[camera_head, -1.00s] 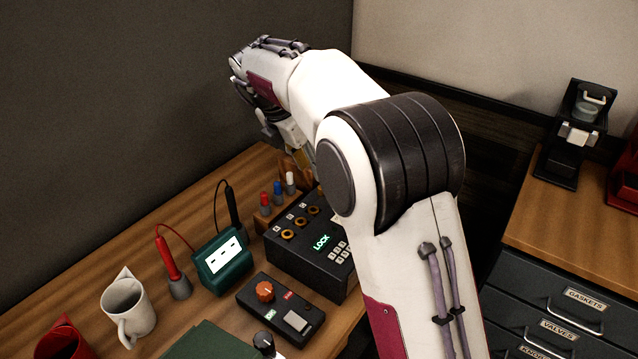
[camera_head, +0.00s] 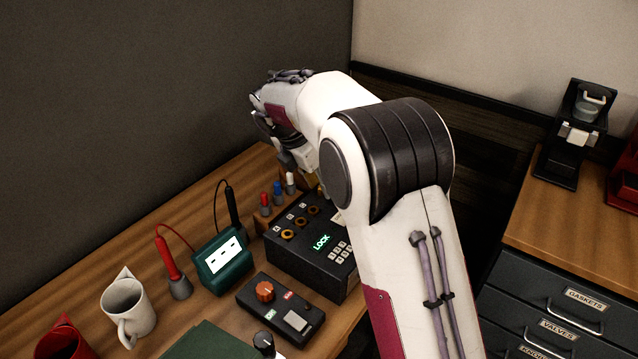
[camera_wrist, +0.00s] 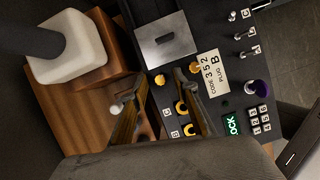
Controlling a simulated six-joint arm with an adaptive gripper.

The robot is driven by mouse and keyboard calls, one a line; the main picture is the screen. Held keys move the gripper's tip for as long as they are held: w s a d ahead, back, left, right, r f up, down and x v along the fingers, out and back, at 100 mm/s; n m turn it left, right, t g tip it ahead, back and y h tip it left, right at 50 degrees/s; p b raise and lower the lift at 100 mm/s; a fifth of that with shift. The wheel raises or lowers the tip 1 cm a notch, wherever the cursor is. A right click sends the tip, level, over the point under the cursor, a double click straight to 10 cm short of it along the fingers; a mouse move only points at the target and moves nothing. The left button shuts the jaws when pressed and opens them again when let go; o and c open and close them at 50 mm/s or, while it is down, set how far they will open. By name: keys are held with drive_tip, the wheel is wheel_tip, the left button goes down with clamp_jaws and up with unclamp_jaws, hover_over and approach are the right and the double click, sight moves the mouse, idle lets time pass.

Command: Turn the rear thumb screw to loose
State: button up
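The black lock box (camera_head: 300,265) stands on the wooden bench with a green LOCK display. In the wrist view a grey metal plate (camera_wrist: 165,38) lies on its top, with two small gold thumb screws along the plate's lower edge. The one nearer the wooden rack, seemingly the rear thumb screw (camera_wrist: 160,79), shows between my fingertips; the other thumb screw (camera_wrist: 195,68) is just right of the right finger. My gripper (camera_wrist: 162,78) is open and empty, its fingers on either side of the rear screw. I cannot tell height or contact. In the head view my arm hides the plate and screws.
Gold ring sockets (camera_wrist: 181,107) sit close below the fingers. A wooden rack (camera_wrist: 115,45) with a white-topped piece (camera_wrist: 68,47) is close on the left. A green meter (camera_head: 222,262), a control box (camera_head: 281,309) and a mug (camera_head: 128,310) stand on the bench.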

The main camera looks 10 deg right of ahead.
drive_tip(key=shift+c, duration=0.5)
clamp_jaws()
drive_tip(key=shift+d+n+t+y, duration=0.1)
drive_tip(key=shift+n+t+y, duration=0.3)
drive_tip(key=shift+n, duration=1.1)
drive_tip(key=shift+f, duration=0.1)
drive_tip(key=shift+o, duration=0.5)
unclamp_jaws()
